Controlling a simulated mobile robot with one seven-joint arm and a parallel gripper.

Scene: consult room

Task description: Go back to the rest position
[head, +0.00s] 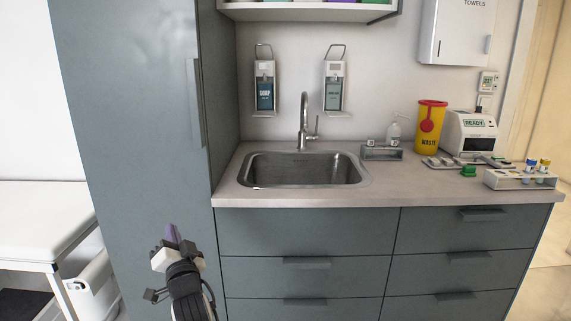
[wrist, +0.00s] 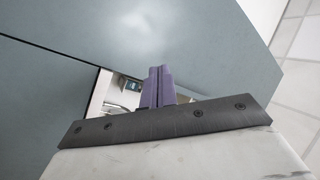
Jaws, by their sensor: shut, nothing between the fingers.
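My gripper (head: 172,232) is at the lower left of the head view, in front of the tall grey-blue cabinet (head: 140,130) and left of the drawer unit. Its purple fingers are together with nothing between them. In the wrist view the shut fingers (wrist: 158,86) point towards grey-blue cabinet surfaces (wrist: 130,30). No object is held.
A counter (head: 420,190) with a steel sink (head: 300,170) stands right of the tall cabinet. It carries a yellow waste bin (head: 431,128), a white device (head: 468,133) and a tube rack (head: 520,179). A white couch (head: 40,220) is at the left.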

